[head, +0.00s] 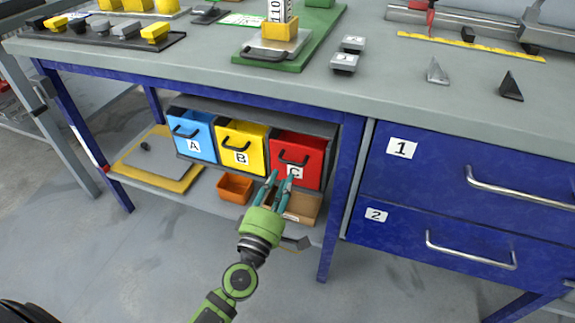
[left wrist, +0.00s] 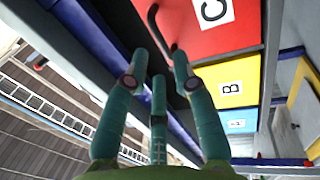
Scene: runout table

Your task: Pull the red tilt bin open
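The red tilt bin (head: 311,172), marked C, is the right one of three bins under the table. It stands in line with the yellow bin and looks closed. Its black handle (head: 293,160) crosses the upper front. My left gripper (head: 281,178) is just below and in front of that handle, fingers apart and empty. In the left wrist view the red bin (left wrist: 238,38) is close beyond the open fingers (left wrist: 160,58). The handle (left wrist: 153,20) ends near the right-hand fingertip; whether they touch I cannot tell. My right gripper is not in view.
The yellow bin B (head: 256,137) and blue bin A (head: 204,130) are left of the red one. An orange tray (head: 234,188) and a cardboard box (head: 302,208) sit on the shelf below. A blue table leg (head: 341,205) and drawers (head: 450,190) are to the right.

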